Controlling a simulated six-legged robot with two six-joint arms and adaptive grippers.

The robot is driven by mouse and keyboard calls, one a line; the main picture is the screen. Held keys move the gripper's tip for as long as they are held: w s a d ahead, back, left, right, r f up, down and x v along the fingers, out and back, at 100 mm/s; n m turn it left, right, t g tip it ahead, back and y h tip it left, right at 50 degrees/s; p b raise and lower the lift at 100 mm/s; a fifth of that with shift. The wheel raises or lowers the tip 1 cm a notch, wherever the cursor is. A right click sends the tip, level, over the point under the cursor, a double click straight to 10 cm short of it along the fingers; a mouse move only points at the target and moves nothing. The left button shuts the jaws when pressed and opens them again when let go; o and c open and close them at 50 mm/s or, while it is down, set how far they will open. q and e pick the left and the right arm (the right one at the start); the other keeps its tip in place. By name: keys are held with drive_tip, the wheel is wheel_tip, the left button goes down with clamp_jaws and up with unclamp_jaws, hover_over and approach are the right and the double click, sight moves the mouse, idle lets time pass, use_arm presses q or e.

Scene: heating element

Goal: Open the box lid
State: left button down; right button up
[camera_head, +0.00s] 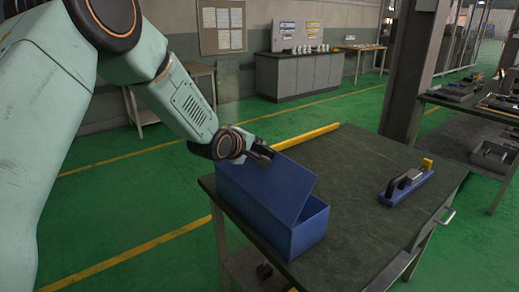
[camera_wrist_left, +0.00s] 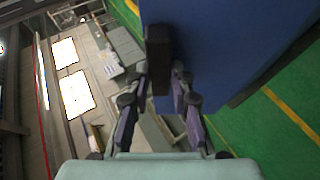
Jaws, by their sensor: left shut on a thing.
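A blue box (camera_head: 262,220) stands on the dark green top of a workbench (camera_head: 360,180), near its left edge. Its blue lid (camera_head: 292,187) is tilted up, with a gap showing at the box's right end. My left gripper (camera_head: 262,152) is at the upper edge of the lid and shut on it. In the left wrist view the fingers (camera_wrist_left: 160,85) close around a dark piece at the lid's edge, and the blue lid (camera_wrist_left: 215,45) fills the upper right. The inside of the box is mostly hidden. My right gripper is not in view.
A blue block with a black handle and yellow end (camera_head: 406,184) lies on the right of the workbench. A yellow bar (camera_head: 307,136) lies along its back edge. A shelf (camera_head: 490,105) with parts stands at the right. The bench's middle is clear.

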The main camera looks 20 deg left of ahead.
use_arm(q)
drive_tip(key=s+a+f+n+t+h+b, duration=0.1)
drive_tip(key=s+a+t+b, duration=0.4)
drive_tip(key=b, duration=0.6)
drive_tip(key=shift+s+n+t, duration=0.9)
drive_tip(key=shift+s+t, duration=0.2)
drive_tip(key=shift+s, duration=0.5)
drive_tip(key=shift+a, duration=0.1)
drive_tip(key=c, duration=1.2)
unclamp_jaws()
drive_tip(key=shift+h, duration=0.4)
drive_tip(key=shift+o, duration=0.2)
